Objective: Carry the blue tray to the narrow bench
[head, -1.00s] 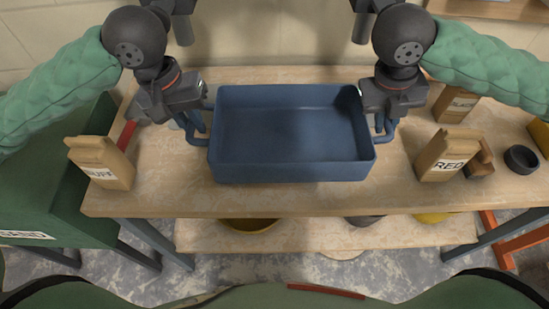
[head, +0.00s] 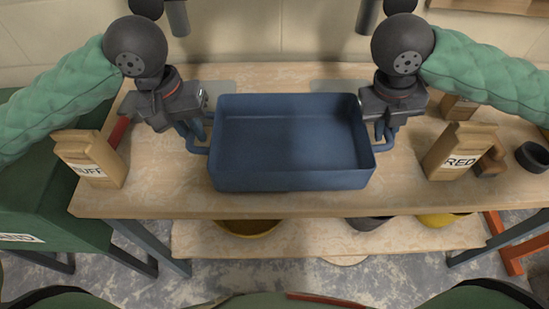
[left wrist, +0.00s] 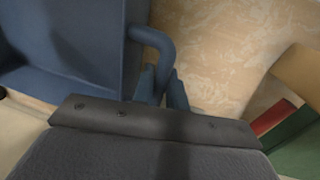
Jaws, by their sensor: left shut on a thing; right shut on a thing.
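The blue tray (head: 290,181) is empty and looks level, over the middle of a pale wooden-topped bench (head: 290,208). I cannot tell whether its underside touches the top, or whether this is the narrow bench. My left gripper (head: 196,138) is shut on the tray's left handle. In the left wrist view, the fingers (left wrist: 163,88) close around the handle (left wrist: 158,45) beside the tray wall (left wrist: 85,50). My right gripper (head: 383,134) is shut on the right handle, partly hidden by the gripper body.
Another labelled bag (head: 90,157) stands at the left front. A green container (head: 50,215) is left of the bench. Tubs (head: 248,228) sit on the lower shelf.

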